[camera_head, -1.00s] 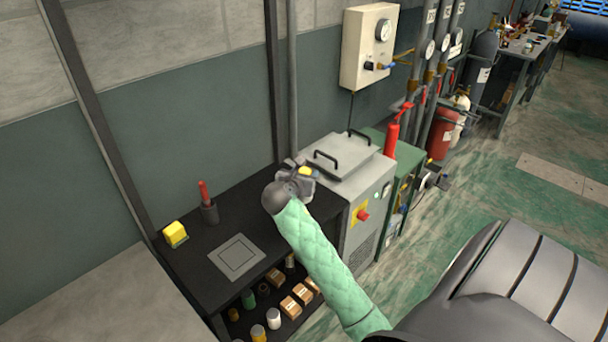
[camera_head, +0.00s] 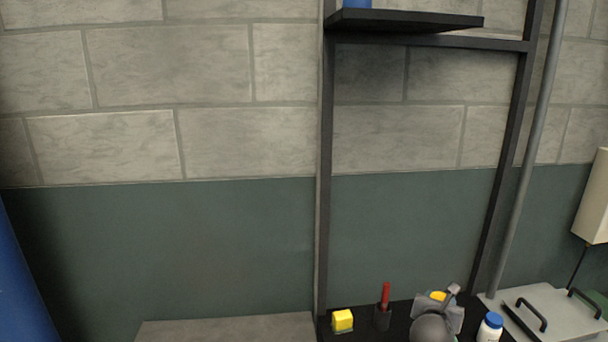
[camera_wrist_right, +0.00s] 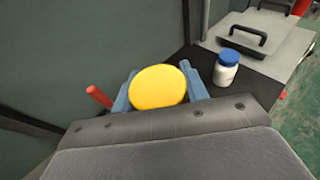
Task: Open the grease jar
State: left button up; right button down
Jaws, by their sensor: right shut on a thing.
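My right gripper (camera_head: 440,304) is over the black bench and shut on a yellow round thing (camera_head: 438,296). In the right wrist view, the yellow thing (camera_wrist_right: 158,87) shows as a smooth disc between the two blue-grey fingers. Its underside is hidden, so I cannot tell whether it is a loose lid or the top of a jar. A white jar with a blue cap (camera_head: 490,328) stands upright to the right of the gripper, apart from it. It also shows in the right wrist view (camera_wrist_right: 227,69). My left gripper is not in view.
A yellow block (camera_head: 342,320) and a dark cup (camera_head: 382,318) with a red-handled tool (camera_head: 385,294) stand left of the gripper. A grey machine lid (camera_head: 557,315) with black handles lies to the right. A dark shelf (camera_head: 410,20) is above.

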jog(key=s+a+f+n+t+y, duration=0.2)
jog(key=a+n+y, duration=0.25)
jog(key=a, duration=0.75)
jog(key=s+a+f+n+y, duration=0.2)
jog(key=s+a+f+y, duration=0.25)
jog(key=s+f, duration=0.25)
jog(key=w+a+n+g+y, duration=0.1)
jog(key=w+a+n+y, duration=0.3)
jog(key=a, duration=0.4)
jog(key=w+a+r+n+g+y, duration=0.1)
jog(key=w+a+n+g+y, duration=0.1)
jog(key=w+a+n+y, duration=0.2)
jog(key=shift+w+a+r, duration=0.25)
jog(key=shift+w+a, duration=0.75)
jog(key=shift+a, duration=0.95)
